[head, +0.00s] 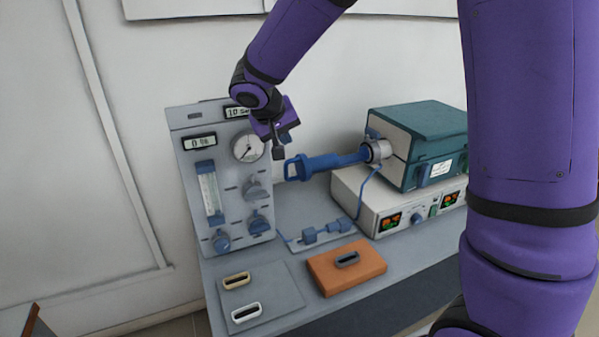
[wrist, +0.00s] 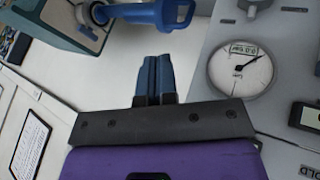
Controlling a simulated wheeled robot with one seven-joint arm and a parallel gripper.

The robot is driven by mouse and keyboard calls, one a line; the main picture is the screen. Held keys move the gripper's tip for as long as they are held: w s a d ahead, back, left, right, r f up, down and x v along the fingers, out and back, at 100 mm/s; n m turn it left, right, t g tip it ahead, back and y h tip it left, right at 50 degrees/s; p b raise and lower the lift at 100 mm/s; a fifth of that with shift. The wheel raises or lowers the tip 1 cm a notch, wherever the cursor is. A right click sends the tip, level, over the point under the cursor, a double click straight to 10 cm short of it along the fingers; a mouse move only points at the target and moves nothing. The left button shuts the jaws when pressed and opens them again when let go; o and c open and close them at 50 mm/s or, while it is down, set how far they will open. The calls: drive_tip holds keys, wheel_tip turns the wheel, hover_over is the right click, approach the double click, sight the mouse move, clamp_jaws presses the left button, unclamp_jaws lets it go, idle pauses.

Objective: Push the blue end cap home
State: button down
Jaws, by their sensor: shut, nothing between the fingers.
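The blue end cap (head: 325,163) is a long blue piece with a loop handle at its left end. Its right end meets the round metal collar (head: 376,151) on the teal-and-white furnace (head: 418,143), and a length of blue shaft shows outside the collar. My gripper (head: 278,153) is just left of and slightly above the handle, apart from it. In the wrist view the fingers (wrist: 155,78) are together with nothing between them, and the cap's handle (wrist: 172,14) shows beyond them at the top.
A grey gauge panel (head: 222,170) stands close behind and left of my gripper. A blue tube and fittings (head: 327,231) lie on the bench below. An orange block (head: 346,266) and a grey plate (head: 262,294) with two small handled pieces lie in front.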

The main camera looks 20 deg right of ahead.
drive_tip(key=x, duration=0.7)
drive_tip(key=w+a+x, duration=0.1)
drive_tip(key=x, duration=0.7)
drive_tip(key=w+a+x, duration=0.1)
drive_tip(key=x, duration=0.6)
drive_tip(key=shift+w+f, duration=0.2)
drive_tip(key=shift+w, duration=0.05)
drive_tip(key=d, duration=2.4)
drive_tip(key=shift+w+d, duration=0.25)
drive_tip(key=shift+w, duration=0.15)
drive_tip(key=shift+d+r, duration=0.1)
drive_tip(key=shift+r, duration=0.2)
